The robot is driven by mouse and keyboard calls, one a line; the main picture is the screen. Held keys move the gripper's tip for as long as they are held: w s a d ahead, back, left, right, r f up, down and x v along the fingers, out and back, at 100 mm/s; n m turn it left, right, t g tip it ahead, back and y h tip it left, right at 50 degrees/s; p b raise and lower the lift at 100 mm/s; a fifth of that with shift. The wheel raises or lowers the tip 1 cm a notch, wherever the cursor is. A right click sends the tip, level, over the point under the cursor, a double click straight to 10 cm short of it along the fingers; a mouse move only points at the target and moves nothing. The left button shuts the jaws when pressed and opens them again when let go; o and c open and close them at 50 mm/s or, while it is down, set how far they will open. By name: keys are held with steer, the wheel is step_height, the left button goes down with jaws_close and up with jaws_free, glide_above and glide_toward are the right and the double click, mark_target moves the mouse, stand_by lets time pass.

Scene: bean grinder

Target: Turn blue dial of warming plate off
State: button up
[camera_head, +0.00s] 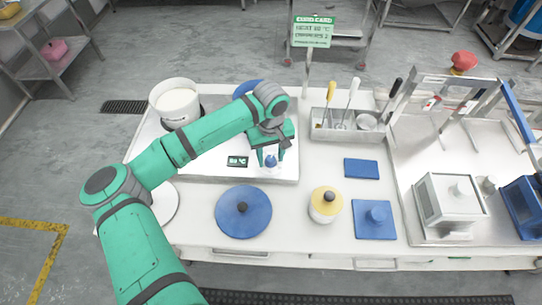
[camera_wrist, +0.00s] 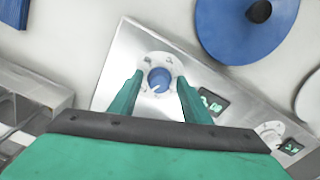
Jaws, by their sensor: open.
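The blue dial (camera_head: 271,161) is on the front right of the silver warming plate (camera_head: 205,165). In the wrist view the blue dial (camera_wrist: 159,79) sits on a round white scale, with a white pointer line on its face. A lit green display (camera_head: 238,161) is left of the dial in the head view; it also shows in the wrist view (camera_wrist: 210,101). My gripper (camera_head: 271,156) is over the dial, with fingers pointing down. In the wrist view my gripper (camera_wrist: 158,84) is open, one finger on each side of the dial, with gaps between. Contact is not visible.
A white pot (camera_head: 176,101) stands on the plate's back left. A large blue lid (camera_head: 243,212) and a yellow-lidded jar (camera_head: 325,205) stand in front. A metal utensil tray (camera_head: 345,127) is to the right. A green sign (camera_head: 313,32) stands behind.

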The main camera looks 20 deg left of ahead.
steer(key=c, duration=1.1)
steer(key=shift+o, duration=0.2)
